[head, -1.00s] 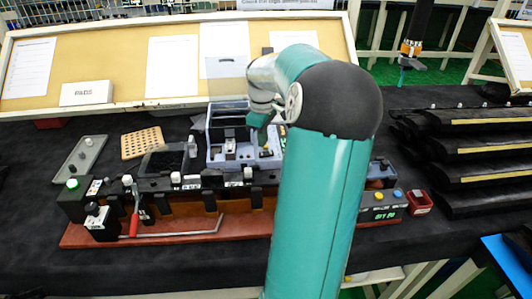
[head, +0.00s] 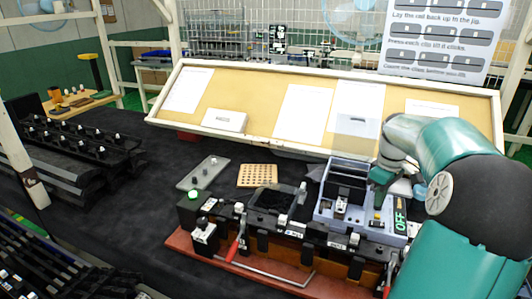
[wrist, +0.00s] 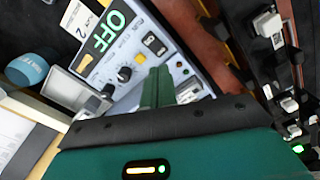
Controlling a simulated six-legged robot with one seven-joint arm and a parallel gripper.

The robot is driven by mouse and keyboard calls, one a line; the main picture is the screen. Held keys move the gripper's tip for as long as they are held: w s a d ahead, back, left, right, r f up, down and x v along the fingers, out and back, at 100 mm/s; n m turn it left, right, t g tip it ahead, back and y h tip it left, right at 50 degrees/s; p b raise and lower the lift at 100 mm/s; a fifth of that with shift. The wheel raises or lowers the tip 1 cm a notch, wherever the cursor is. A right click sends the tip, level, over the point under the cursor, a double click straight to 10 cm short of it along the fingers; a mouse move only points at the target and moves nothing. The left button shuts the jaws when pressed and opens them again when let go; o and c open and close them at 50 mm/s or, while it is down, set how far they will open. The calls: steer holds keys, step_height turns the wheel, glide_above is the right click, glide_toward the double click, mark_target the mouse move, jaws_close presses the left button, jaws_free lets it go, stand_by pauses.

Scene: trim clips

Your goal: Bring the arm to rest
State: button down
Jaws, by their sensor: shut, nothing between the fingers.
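I cannot tell whether the fingertips touch the panel.
A red-based jig (head: 215,252) with black clips and a red-handled lever (head: 234,248) lies in front. A perforated tan board (head: 258,176) and a grey tray (head: 202,173) are left of the device. A tilted pinboard (head: 255,105) stands behind.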

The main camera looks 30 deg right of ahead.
steer(key=w+a+r+t+h, duration=0.1)
steer(key=a+r, duration=0.2)
steer(key=a, duration=0.9)
steer(key=w+a+r+h, duration=0.1)
steer(key=w+a+r, duration=0.1)
steer(key=a, duration=1)
steer(key=s+a+m+t+y, duration=0.1)
steer(key=s+a+t, duration=0.1)
steer(key=s+a, duration=0.3)
steer(key=s+a+m+t+y, duration=0.1)
steer(key=s+a, duration=0.4)
steer(key=a, duration=0.7)
steer(key=shift+s+a+f+t, duration=0.2)
steer(key=shift+s+f+t, duration=0.15)
steer(key=shift+t, duration=0.45)
steer(key=shift+d, duration=0.15)
